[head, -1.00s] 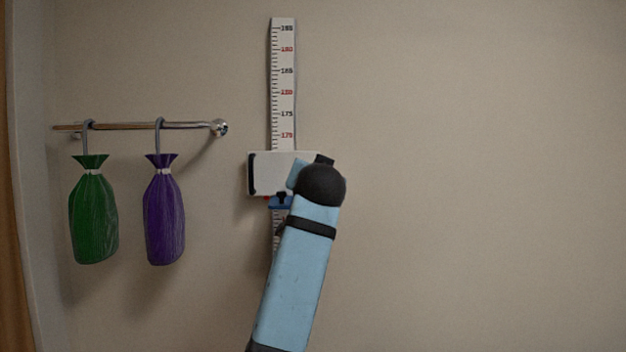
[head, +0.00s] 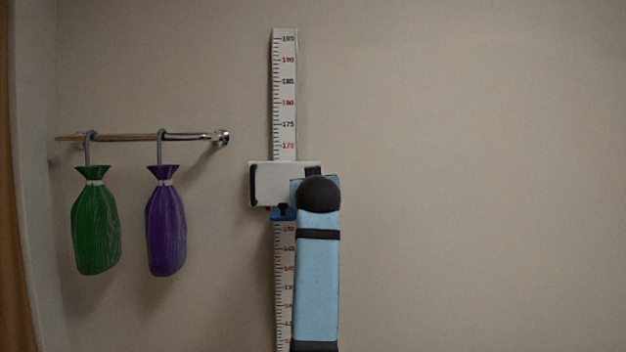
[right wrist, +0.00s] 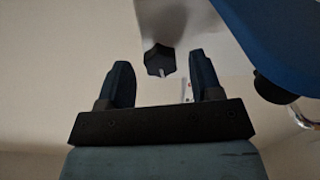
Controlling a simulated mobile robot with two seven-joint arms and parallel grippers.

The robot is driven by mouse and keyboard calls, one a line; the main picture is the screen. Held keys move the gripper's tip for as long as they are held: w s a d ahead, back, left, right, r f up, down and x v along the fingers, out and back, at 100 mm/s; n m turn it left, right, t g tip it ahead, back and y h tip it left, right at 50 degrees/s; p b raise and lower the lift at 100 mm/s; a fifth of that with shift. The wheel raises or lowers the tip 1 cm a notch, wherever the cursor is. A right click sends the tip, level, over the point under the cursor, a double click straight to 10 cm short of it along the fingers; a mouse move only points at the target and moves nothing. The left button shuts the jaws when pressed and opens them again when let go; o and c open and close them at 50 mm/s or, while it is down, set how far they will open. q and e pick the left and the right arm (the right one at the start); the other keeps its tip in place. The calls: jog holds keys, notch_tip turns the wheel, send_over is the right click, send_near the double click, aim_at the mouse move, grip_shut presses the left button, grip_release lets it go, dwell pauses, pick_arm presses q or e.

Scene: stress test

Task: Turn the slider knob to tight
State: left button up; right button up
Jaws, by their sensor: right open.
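In the right wrist view a dark knob (right wrist: 154,61) with a short pale mark shows just beyond and between the fingertips. My right gripper (right wrist: 160,66) is open around the line to the knob, with nothing held. Whether the fingers reach alongside the knob is unclear. My left gripper is out of view.
A chrome rail (head: 150,137) on the wall at left holds a green bag (head: 95,228) and a purple bag (head: 166,228) on hooks. A large blue shape (right wrist: 275,45) fills the wrist view's upper right. The wall right of my arm is bare.

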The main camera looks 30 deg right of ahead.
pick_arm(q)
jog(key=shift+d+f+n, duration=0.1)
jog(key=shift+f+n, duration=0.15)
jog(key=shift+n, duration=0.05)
pick_arm(e)
jog(key=shift+x, duration=1.05)
